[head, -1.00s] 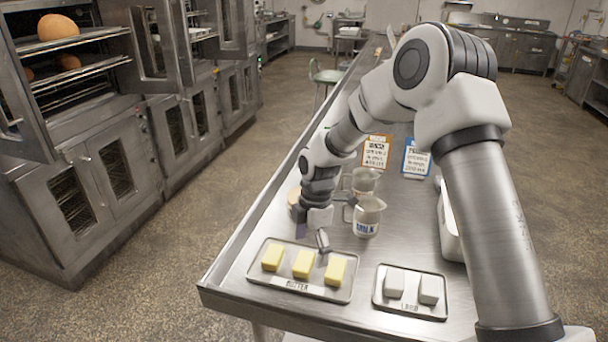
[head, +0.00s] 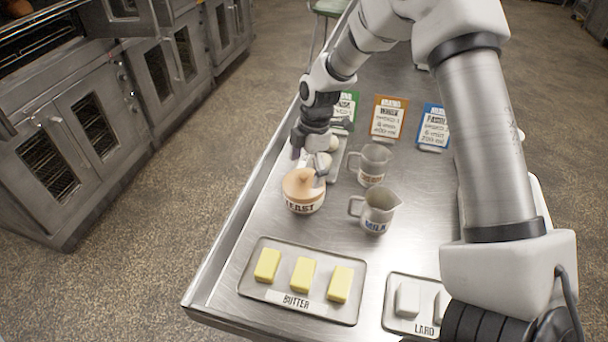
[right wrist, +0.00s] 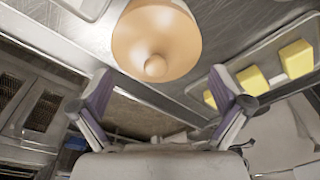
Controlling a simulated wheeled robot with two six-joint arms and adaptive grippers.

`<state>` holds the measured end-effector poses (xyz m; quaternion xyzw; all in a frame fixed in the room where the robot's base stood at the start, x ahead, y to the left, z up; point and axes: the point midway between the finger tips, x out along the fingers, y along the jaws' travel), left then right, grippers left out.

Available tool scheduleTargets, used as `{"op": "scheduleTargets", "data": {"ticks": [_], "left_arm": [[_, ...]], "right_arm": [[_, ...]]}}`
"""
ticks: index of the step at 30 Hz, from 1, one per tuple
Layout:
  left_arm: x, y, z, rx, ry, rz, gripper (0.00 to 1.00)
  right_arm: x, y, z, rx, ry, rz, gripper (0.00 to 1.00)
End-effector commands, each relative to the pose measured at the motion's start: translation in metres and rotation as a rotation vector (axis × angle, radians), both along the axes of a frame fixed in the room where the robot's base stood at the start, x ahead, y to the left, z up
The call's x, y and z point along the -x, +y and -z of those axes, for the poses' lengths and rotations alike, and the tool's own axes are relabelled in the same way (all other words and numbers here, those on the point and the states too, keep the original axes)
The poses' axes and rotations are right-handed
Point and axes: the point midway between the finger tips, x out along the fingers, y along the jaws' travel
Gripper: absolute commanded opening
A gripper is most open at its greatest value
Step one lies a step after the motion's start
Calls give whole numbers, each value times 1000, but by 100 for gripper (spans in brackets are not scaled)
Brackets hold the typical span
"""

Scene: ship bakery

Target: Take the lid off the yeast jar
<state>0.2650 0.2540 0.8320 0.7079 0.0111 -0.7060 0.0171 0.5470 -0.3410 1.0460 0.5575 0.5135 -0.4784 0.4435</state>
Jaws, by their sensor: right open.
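The yeast jar (head: 304,204) stands upright on the steel table, white with dark lettering. Its tan lid (head: 302,184) with a round knob sits on top. In the right wrist view the lid (right wrist: 157,40) fills the upper middle, its knob facing the camera. My right gripper (head: 314,168) is just behind the jar in the head view. In the right wrist view its two fingers (right wrist: 163,86) are spread wide, with the lid ahead of and between them and nothing held. Whether a finger touches the lid cannot be told. My left gripper does not show.
A milk jug (head: 376,212) and another jug (head: 371,164) stand right of the jar. A butter tray (head: 335,312) and a lard tray (head: 395,318) lie in front. Recipe cards (head: 388,118) stand behind. The table's left edge runs close beside the jar.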

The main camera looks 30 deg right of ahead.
Motion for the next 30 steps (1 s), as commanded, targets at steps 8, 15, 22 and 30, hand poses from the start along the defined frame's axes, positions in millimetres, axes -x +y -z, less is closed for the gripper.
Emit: {"op": "scheduleTargets", "data": {"ticks": [8, 15, 22, 30], "left_arm": [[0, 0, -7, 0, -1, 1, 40], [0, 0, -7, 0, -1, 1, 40], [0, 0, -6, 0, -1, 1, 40], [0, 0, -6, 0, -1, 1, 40]], "right_arm": [[0, 3, 20, 1, -1, 0, 100], [0, 3, 20, 1, -1, -1, 43], [0, 3, 21, 1, 1, 0, 8], [1, 3, 23, 1, 3, 0, 0]]}}
